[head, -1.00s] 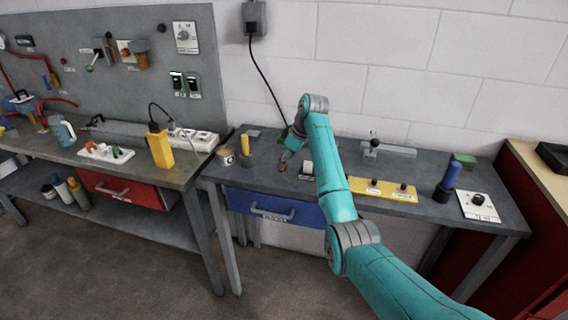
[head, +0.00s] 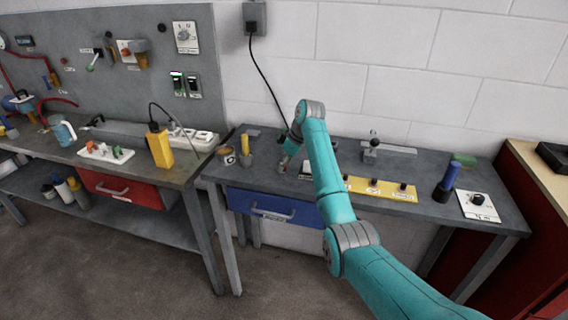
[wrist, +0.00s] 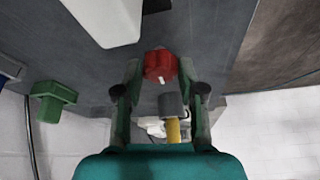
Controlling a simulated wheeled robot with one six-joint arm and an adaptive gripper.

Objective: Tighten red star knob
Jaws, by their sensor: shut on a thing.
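The red star knob (wrist: 160,66) is in the upper middle of the wrist view, with a small white mark on it. My gripper (wrist: 161,68) has its two dark fingers on either side of the knob and is shut on it. In the head view my gripper (head: 287,160) is low over the left part of the middle bench, at the end of my teal arm. The knob is too small and too hidden there to make out clearly.
A grey cup (wrist: 171,105) with a yellow handle in it stands just beyond the knob. A white block (wrist: 108,22) and a green block (wrist: 54,101) are nearby. A yellow strip with black knobs (head: 392,190) lies right of my arm. The bench's blue drawer (head: 272,207) is below.

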